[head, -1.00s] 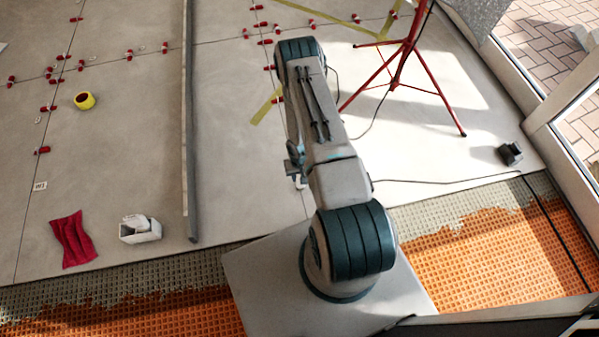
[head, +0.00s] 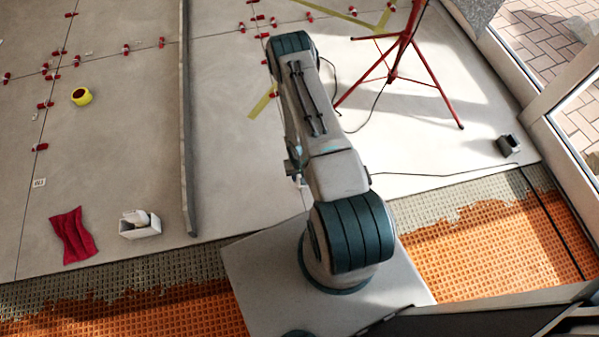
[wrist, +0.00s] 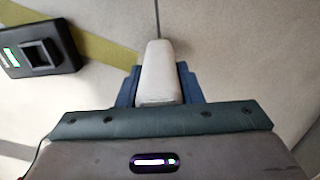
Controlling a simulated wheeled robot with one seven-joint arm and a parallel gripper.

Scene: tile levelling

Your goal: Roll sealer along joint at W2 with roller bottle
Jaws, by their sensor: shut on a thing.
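In the wrist view my gripper (wrist: 159,88) is shut on a pale, blunt-ended object, the roller bottle (wrist: 159,70). It sits between the two blue fingers and points away from the camera. A thin dark tile joint (wrist: 157,14) runs up the picture just beyond the bottle's tip; I cannot tell whether they touch. In the head view my arm hides the gripper and bottle. A small white label (head: 39,183) lies on the tiles at left, too small to read, so I cannot pick out W2.
Yellow tape (wrist: 85,40) and a dark box with a green light (wrist: 38,50) are left of the gripper. The head view shows a red tripod (head: 400,45), a long grey bar (head: 187,120), a red cloth (head: 73,235), a white container (head: 140,230), a tape roll (head: 81,96) and orange matting (head: 480,250).

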